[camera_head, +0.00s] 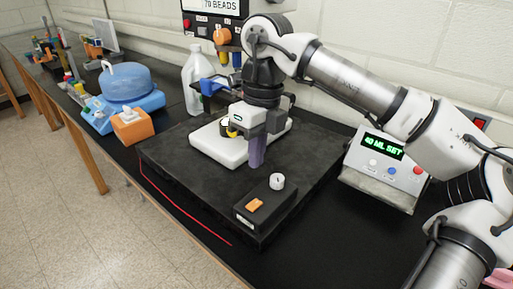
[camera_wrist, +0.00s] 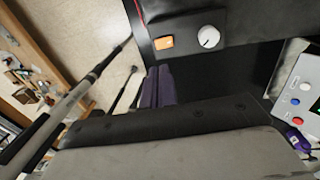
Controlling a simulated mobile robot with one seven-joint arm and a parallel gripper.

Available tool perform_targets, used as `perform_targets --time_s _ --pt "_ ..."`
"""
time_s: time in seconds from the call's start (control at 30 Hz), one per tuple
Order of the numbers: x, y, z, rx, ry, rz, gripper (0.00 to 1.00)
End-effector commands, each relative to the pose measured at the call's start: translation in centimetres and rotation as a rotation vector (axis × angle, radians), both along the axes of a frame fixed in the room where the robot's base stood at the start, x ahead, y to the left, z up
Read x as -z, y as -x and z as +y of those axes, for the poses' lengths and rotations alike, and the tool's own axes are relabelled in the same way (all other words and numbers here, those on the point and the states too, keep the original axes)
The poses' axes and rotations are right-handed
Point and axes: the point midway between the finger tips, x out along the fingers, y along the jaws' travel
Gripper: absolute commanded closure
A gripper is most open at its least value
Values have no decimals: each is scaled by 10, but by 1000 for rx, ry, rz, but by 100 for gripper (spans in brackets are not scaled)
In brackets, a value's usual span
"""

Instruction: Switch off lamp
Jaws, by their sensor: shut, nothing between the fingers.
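A black control box (camera_head: 270,213) sits at the front corner of a dark raised slab. It carries an orange rocker switch (camera_head: 254,204) and a white round knob (camera_head: 277,181). In the wrist view the orange switch (camera_wrist: 163,42) lies left of the knob (camera_wrist: 208,37). My gripper (camera_head: 257,163) has purple fingers, shut and empty, pointing down above the slab behind the box. The fingers (camera_wrist: 158,88) also show in the wrist view, apart from the switch. I cannot clearly make out the lamp itself.
A white-based instrument (camera_head: 218,148) stands on the slab (camera_head: 165,160) behind my gripper and is partly hidden. A device with a green display (camera_head: 383,160) stands to the right. A blue-lidded apparatus (camera_head: 130,84) and an orange box (camera_head: 131,126) stand left. The slab's front left is clear.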

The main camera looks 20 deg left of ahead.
Motion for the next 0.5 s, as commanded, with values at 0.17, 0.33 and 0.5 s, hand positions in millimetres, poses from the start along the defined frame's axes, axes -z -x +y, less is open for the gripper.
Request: perform_targets --time_s 0.17,0.33,0.5 --pt "37 6 1 -2 0 5 100" --pt "69 10 3 -2 -2 4 100" --pt "92 11 4 0 -1 3 100"
